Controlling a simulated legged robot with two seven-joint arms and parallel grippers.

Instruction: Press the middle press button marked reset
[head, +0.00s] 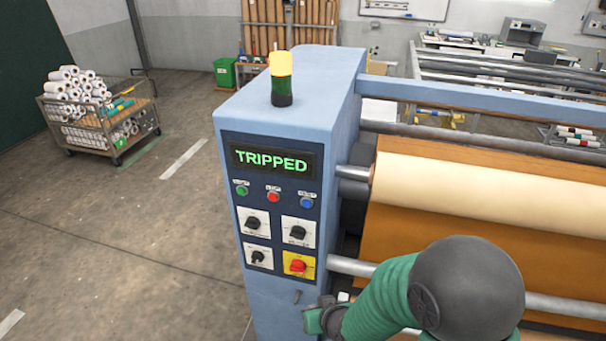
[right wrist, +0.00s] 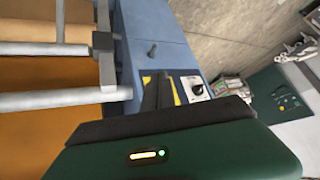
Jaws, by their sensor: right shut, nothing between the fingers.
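The press's control panel (head: 266,215) faces me on the end of a blue cabinet. Its display (head: 271,160) reads TRIPPED in green. Below it is a row of three buttons: a green button (head: 242,190) at left, a red button (head: 273,197) in the middle and a blue button (head: 307,202) at right. Their small labels are too blurred to read surely. My right gripper (head: 318,318) is low by the cabinet, below the panel and apart from the buttons. In the right wrist view its fingers (right wrist: 160,92) are shut and empty, in front of the panel's lower part. My left gripper is out of view.
Several black rotary switches (head: 254,224) and a red knob on a yellow plate (head: 298,265) sit below the buttons. A small lever (head: 297,296) juts out lower down. Rollers (head: 470,195) extend to the right. The floor left of the cabinet is open, with a loaded cart (head: 100,130) farther back.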

